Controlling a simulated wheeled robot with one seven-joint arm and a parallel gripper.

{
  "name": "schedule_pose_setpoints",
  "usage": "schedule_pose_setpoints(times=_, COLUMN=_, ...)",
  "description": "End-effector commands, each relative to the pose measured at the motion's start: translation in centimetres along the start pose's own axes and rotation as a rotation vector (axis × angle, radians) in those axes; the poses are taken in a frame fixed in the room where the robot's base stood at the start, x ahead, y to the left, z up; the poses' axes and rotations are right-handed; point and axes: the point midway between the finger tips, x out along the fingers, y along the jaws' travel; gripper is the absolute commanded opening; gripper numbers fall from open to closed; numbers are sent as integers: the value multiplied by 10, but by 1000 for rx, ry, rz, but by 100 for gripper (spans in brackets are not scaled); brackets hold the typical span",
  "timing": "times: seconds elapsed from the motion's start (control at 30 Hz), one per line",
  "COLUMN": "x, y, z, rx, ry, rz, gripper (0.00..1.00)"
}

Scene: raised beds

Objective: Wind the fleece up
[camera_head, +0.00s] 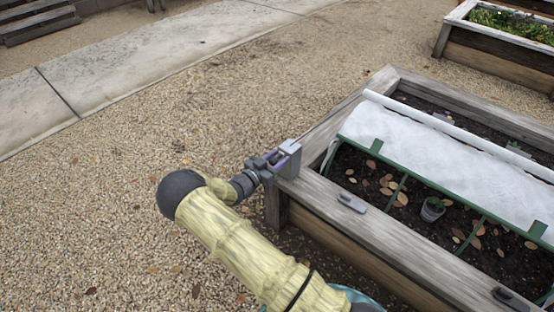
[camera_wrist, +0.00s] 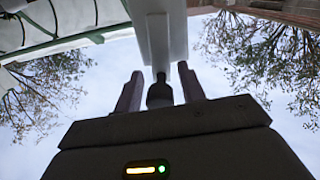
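The fleece (camera_head: 440,165) is a white sheet lying over green hoops on the near raised bed, with a white tube along its far edge. My gripper (camera_head: 274,158) is at the bed's left corner, beside a grey upright plate (camera_head: 291,160). In the wrist view my gripper (camera_wrist: 160,88) has its two fingers apart, one on each side of a dark knob (camera_wrist: 160,95). A gap shows between the knob and each finger. The knob joins a pale grey bar (camera_wrist: 158,40) above it. What the bar connects to is hidden in the head view.
The wooden bed frame (camera_head: 375,235) carries a small grey clip (camera_head: 352,203) and a darker one (camera_head: 512,299) on its near rim. A small pot (camera_head: 432,209) and dry leaves lie on the soil. Open gravel (camera_head: 130,220) spreads left. Another planted bed (camera_head: 500,55) stands at back right.

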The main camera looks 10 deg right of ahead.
Motion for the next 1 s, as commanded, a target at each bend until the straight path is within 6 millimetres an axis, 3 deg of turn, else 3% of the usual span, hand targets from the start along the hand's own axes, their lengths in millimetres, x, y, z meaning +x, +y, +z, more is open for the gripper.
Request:
schedule_pose_setpoints(times=0.03, x=0, y=0, z=0, rx=0, ry=0, rz=0, gripper=29)
schedule_pose_setpoints(times=0.17, x=0, y=0, z=0, rx=0, ry=0, rz=0, gripper=4)
schedule_pose_setpoints(times=0.2, x=0, y=0, z=0, rx=0, ry=0, rz=0, gripper=2)
schedule_pose_setpoints(times=0.67, x=0, y=5, z=2, rx=77, ry=-4, rz=4, gripper=2)
schedule_pose_setpoints(times=1.0, x=0, y=18, z=8, rx=309, ry=-16, rz=5, gripper=2)
